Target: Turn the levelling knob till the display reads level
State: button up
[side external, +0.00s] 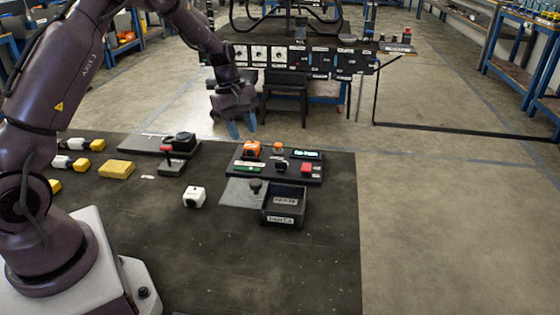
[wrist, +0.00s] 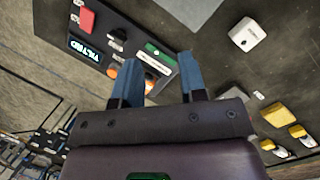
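My gripper (side external: 241,129) has two blue fingers, spread apart with nothing between them. It hangs above the far edge of the table, behind and above the black control panel (side external: 240,174). The panel has a small lit display (side external: 306,155); its turned text in the wrist view (wrist: 84,49) seems to read "TILTED", but is hard to make out. A dark round knob (side external: 281,167) stands near the panel's middle. Orange parts (side external: 251,149) sit at its back, partly hidden by a finger in the wrist view. I cannot tell which control is the levelling knob.
A red button (side external: 307,168) and a green part (side external: 247,169) are on the panel. A black open bin (side external: 283,204) and a grey plate stand in front. A white block (side external: 194,197), yellow blocks (side external: 116,169) and a red-handled lever (side external: 168,150) lie left. The table's front is clear.

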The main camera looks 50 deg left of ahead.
aim_at(280, 161)
jog(key=w+a+f+n+t, duration=0.2)
jog(key=w+a+n, duration=0.2)
jog(key=w+n, duration=0.45)
jog(key=shift+n, duration=0.45)
jog(key=x, duration=0.8)
jog(key=s+d+x, duration=0.1)
jog(key=x, duration=0.4)
jog(key=shift+a, duration=0.1)
grip_shut()
